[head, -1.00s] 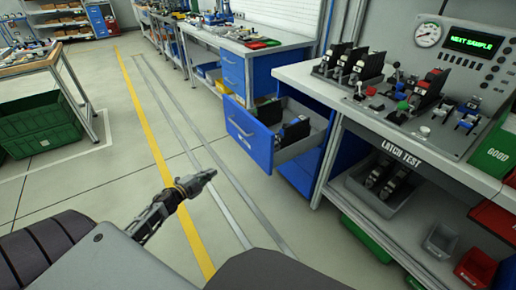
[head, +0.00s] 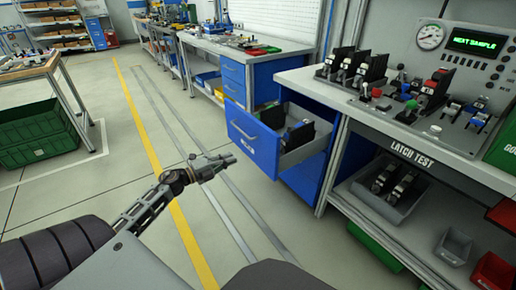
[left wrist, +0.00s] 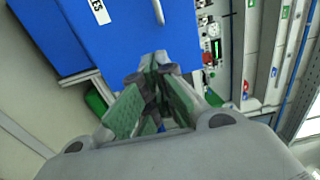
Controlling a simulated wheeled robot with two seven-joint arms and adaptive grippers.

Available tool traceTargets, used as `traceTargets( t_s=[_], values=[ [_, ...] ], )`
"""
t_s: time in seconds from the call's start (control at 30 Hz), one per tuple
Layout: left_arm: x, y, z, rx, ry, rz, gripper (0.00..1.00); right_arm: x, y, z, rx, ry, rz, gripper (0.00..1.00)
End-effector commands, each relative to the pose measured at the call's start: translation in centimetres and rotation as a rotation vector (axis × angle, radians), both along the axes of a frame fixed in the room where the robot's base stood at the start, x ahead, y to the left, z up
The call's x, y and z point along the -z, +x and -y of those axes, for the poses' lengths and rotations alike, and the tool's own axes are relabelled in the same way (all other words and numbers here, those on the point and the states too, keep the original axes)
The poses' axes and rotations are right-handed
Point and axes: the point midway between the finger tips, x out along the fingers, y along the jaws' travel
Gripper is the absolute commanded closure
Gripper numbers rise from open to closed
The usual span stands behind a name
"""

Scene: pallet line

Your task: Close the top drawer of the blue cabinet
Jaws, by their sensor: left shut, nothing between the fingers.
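The top drawer (head: 252,146) of the blue cabinet (head: 302,183) is pulled out toward the aisle, with a handle and a label on its blue front. Black parts (head: 300,133) lie inside it. My left gripper (head: 230,159) is shut and empty, to the left of the drawer front and apart from it in the head view. In the left wrist view its fingers (left wrist: 157,70) are together, with a labelled blue front (left wrist: 72,18) beyond them. My right gripper is not in view.
The latch test bench (head: 430,125) stands right of the cabinet, with a grey bin (head: 405,200) on its shelf. Another workbench (head: 240,50) stands behind. A table with a green crate (head: 40,132) is at the left. The floor before the drawer is clear.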

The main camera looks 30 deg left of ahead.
Motion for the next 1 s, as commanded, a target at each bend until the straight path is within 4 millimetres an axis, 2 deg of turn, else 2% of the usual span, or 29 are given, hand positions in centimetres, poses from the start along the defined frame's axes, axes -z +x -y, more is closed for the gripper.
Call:
traceTargets(
  t_s=[0.37, 0.8, 1.0],
  values=[
    [0.0, 1.1, 0.4, 0.001, 0.000, 0.001, 1.00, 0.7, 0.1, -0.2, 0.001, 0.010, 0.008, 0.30],
    [0.1, 4.4, 1.8, 0.000, 0.000, 0.001, 1.00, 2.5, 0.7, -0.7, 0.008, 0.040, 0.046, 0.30],
    [0.1, 5.8, 2.4, -0.001, 0.000, 0.001, 1.00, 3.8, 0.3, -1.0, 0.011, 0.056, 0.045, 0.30]
  ],
)
